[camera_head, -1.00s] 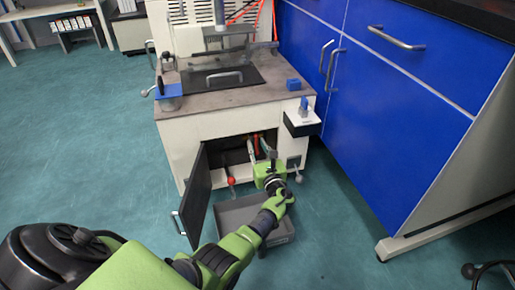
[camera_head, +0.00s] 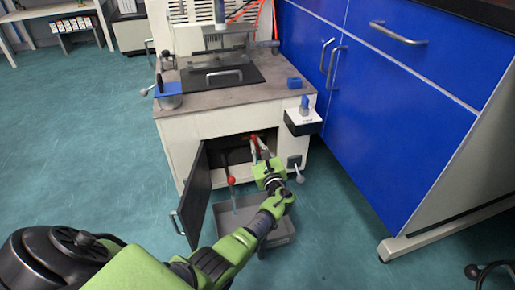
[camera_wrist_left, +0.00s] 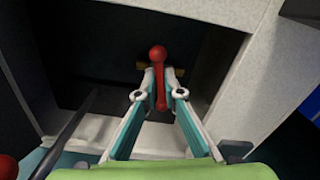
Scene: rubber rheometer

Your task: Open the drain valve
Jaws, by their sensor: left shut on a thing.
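The cabinet under the machine is open, and a red valve handle (camera_head: 253,139) shows inside it. My left gripper (camera_head: 257,149) reaches into the opening, shut on that handle. In the left wrist view the red handle (camera_wrist_left: 159,85) stands between the fingertips (camera_wrist_left: 158,82), with its round end upward and a yellowish crosspiece behind it. A second red ball knob (camera_head: 231,181) sits lower left at the front of the opening. A thin pale streak shows below this knob, too faint to identify. My right gripper is out of view.
The black cabinet door (camera_head: 195,197) stands open on the left. A grey tray (camera_head: 281,239) lies on the floor below the opening, partly under my left arm. Blue cabinets (camera_head: 385,130) close off the right side. The floor to the left is clear.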

